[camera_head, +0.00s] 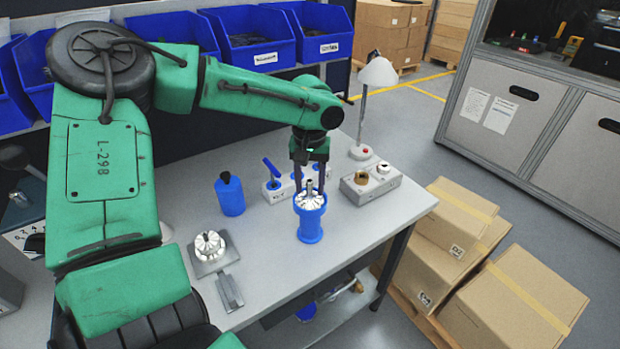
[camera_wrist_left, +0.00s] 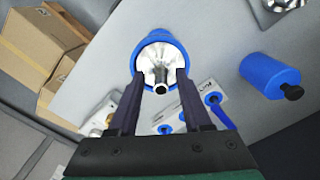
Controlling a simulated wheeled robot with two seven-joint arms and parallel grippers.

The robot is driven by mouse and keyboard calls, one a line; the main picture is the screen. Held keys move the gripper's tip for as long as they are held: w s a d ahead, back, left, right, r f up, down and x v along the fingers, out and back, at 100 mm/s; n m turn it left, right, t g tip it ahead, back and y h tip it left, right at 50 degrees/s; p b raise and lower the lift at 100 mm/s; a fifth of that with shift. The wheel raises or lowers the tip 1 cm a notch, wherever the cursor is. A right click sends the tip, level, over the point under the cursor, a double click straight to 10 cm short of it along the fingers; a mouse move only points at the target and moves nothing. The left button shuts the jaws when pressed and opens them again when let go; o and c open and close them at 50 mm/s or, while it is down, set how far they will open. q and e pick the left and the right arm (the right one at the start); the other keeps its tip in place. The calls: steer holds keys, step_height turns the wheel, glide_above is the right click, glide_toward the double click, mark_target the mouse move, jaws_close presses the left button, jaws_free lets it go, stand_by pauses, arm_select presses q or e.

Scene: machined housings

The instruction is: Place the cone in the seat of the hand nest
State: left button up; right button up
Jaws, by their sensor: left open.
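A silver, finned cone-like part (camera_head: 309,201) with a short dark stem sits in the top of an upright blue cup-shaped holder (camera_head: 311,230) on the table. The wrist view also shows the finned part (camera_wrist_left: 153,57) inside the blue rim (camera_wrist_left: 165,37). I cannot tell for certain whether this holder is the hand nest. My left gripper (camera_head: 311,187) points down over it, open, its two dark fingers on either side of the stem (camera_wrist_left: 160,76). I cannot tell whether they touch it. A similar finned part (camera_head: 209,244) sits on a grey plate (camera_head: 205,269) at the table's left. My right gripper is not in view.
A blue bottle (camera_head: 230,196) stands left of the holder. Behind it is a small block with a blue lever (camera_head: 271,167); a grey block with knobs (camera_head: 371,187) and a lamp (camera_head: 378,75) stand right. A grey bar (camera_head: 230,292) lies near the front.

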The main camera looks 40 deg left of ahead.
mark_target(310, 180)
arm_select(q)
step_height(310, 180, up, 12)
steer(key=shift+r+b, duration=0.15)
steer(key=shift+b, duration=0.15)
